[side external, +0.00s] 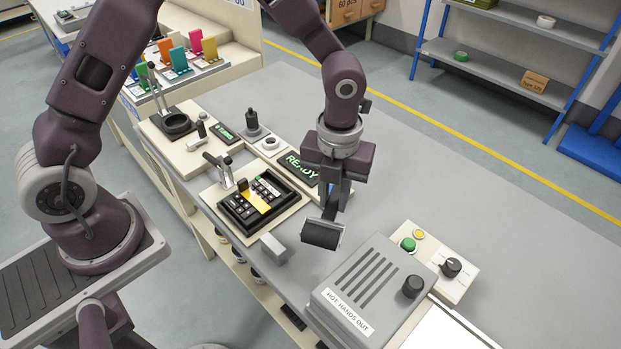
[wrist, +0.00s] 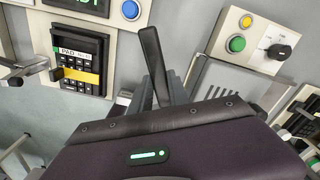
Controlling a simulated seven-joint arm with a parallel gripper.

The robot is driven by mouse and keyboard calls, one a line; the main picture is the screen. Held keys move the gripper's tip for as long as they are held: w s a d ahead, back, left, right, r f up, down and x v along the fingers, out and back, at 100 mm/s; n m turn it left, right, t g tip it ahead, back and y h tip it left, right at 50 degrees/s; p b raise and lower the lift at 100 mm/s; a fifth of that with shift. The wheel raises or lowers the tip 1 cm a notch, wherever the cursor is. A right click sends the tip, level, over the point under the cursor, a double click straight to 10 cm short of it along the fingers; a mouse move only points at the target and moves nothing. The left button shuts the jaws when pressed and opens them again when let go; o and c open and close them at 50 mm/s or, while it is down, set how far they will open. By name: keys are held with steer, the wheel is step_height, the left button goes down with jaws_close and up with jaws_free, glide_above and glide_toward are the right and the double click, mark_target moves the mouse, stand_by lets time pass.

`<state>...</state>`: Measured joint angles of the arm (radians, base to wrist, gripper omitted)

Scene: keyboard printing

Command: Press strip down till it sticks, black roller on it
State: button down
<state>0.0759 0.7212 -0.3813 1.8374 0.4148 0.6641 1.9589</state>
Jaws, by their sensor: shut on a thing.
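My gripper (side external: 335,200) is shut on the black roller (side external: 322,234) and holds it above the bench, right of the keypad. The roller hangs below the fingers, apart from the keypad. The black keypad (side external: 284,203) sits in a pale holder. It bears a yellow strip (side external: 255,202) and a small pale label; I cannot tell for sure which is the task's strip. In the wrist view the yellow strip (wrist: 82,75) lies across the keypad below the label marked PAD (wrist: 72,51). Whether either is stuck down does not show. My gripper (wrist: 158,85) partly shows there; the roller's drum is hidden.
A lever clamp (side external: 222,170) stands at the keypad's back left. A grey box marked HOT HANDS OUT (side external: 372,290) and a control panel (side external: 435,262) stand right. A READY screen (side external: 303,166) is behind. The bench's back right is clear.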

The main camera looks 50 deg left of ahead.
steer(key=a+r+n, duration=0.2)
steer(key=a+n, duration=0.6)
steer(key=n, duration=0.7)
steer(key=a+r+n, duration=0.2)
steer(key=a+n, duration=0.6)
steer(key=n, duration=0.7)
steer(key=s+d+n+h, duration=0.5)
steer(key=s+n, duration=0.2)
steer(key=n, duration=1.2)
step_height(320, 180, down, 6)
steer(key=shift+f, duration=0.25)
steer(key=shift+w+d+f, duration=0.1)
steer(key=shift+f, duration=0.45)
steer(key=shift+d, duration=0.1)
